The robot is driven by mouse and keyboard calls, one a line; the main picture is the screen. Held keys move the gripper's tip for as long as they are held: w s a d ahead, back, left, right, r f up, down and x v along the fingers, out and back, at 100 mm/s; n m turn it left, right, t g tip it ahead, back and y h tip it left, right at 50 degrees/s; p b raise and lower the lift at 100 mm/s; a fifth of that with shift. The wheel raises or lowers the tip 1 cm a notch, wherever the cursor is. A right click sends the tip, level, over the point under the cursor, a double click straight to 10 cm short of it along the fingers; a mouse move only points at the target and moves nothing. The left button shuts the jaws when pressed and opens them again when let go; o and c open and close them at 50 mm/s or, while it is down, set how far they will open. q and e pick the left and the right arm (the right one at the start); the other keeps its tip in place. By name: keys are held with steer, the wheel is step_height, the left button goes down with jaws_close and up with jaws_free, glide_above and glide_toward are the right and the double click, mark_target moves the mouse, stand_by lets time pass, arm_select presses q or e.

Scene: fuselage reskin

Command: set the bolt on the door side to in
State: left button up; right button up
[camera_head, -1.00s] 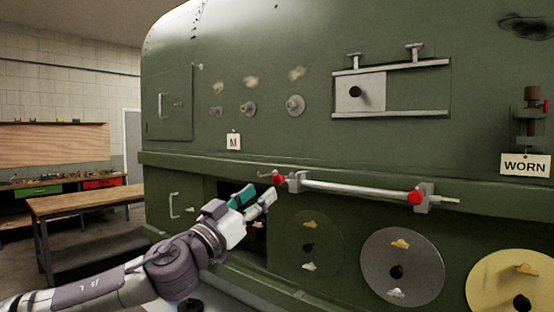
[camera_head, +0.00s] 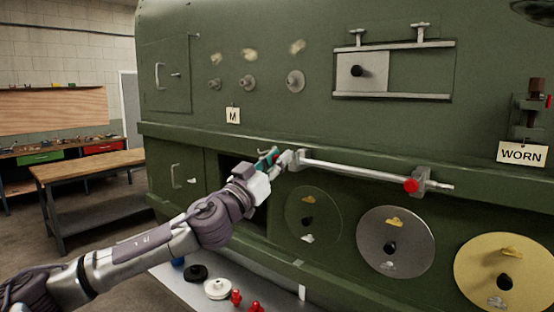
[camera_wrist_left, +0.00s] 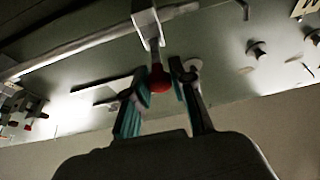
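A long pale bar (camera_head: 360,172) runs along the green fuselage between two grey brackets. A red-knobbed bolt sits at its left end, beside the left bracket (camera_head: 296,160), and another red knob (camera_head: 411,185) is at the right end. My left gripper (camera_head: 268,160) is at the left end and mostly hides that knob in the head view. In the left wrist view the red knob (camera_wrist_left: 159,80) lies between the teal fingers of my left gripper (camera_wrist_left: 157,84), which stand apart with gaps on both sides. My right gripper is not in view.
Several round discs (camera_head: 395,242) sit on the fuselage below the bar, and a dark opening is behind my left arm. A pale surface (camera_head: 185,285) below holds a white disc (camera_head: 217,288), a black disc and red pieces. A wooden bench (camera_head: 90,165) stands left.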

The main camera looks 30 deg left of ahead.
arm_select(q)
jaws_close()
steer(key=shift+w, duration=1.3)
steer(key=shift+s+r, duration=0.1)
steer(key=shift+r, duration=0.05)
